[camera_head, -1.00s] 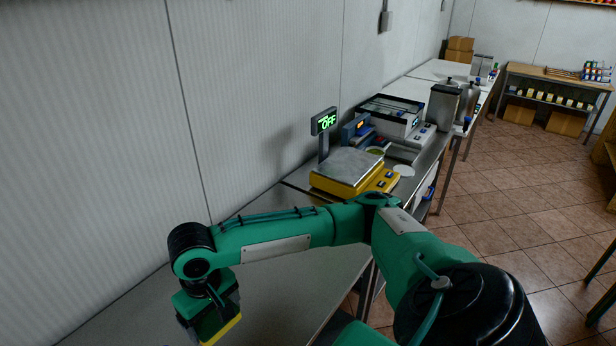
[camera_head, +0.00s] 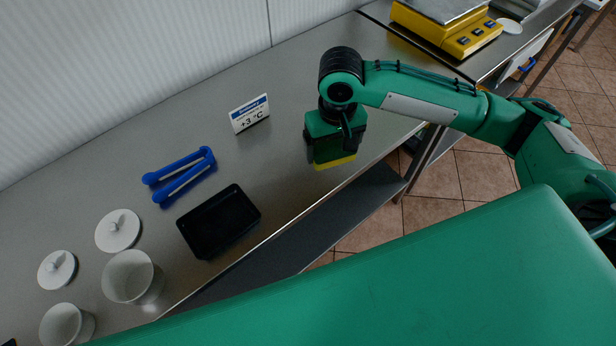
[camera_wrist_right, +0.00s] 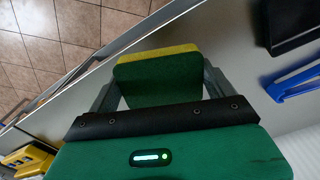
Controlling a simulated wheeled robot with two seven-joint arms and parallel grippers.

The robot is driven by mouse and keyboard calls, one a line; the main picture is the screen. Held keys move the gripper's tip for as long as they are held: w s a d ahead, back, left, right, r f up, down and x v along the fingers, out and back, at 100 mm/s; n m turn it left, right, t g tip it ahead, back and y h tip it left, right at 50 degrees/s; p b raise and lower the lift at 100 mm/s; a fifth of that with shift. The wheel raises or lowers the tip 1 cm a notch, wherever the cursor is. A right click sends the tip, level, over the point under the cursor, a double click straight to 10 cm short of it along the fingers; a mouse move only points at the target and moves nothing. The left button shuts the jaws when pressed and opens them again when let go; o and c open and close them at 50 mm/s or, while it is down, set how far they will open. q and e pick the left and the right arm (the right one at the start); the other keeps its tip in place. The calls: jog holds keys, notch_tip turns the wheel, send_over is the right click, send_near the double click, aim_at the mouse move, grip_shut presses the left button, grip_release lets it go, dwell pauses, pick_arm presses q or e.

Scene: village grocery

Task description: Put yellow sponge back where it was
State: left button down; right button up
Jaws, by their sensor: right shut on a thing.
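The yellow sponge (camera_head: 335,163) shows as a yellow strip under my right gripper (camera_head: 334,150) in the head view. In the right wrist view the sponge (camera_wrist_right: 158,78) has a dark green side and a yellow edge, and sits between the two fingers. My right gripper (camera_wrist_right: 160,88) is shut on it. The gripper points down near the front edge of the steel counter (camera_head: 290,100), right of the price sign. Whether the sponge touches the counter I cannot tell. My left gripper is not in view.
On the counter are a +3 °C sign (camera_head: 249,114), blue tongs (camera_head: 180,174), a black tray (camera_head: 218,221), white lids (camera_head: 118,230) and white pots (camera_head: 131,277). A yellow scale (camera_head: 447,27) stands at the back right. Bare counter lies between sign and gripper.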

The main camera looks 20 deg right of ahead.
notch_tip(320, 180, up, 9)
jog(key=p, duration=0.5)
send_over(303, 178)
jog(key=shift+m, duration=0.3)
notch_tip(303, 178, down, 16)
jog(key=shift+p, duration=0.8)
jog(key=shift+f+p, duration=0.3)
jog(key=shift+f, duration=1.8)
jog(key=o, duration=0.7)
jog(key=shift+f, duration=0.1)
notch_tip(303, 178, up, 12)
jog(key=shift+r+b, duration=0.15)
jog(key=shift+b, duration=1.1)
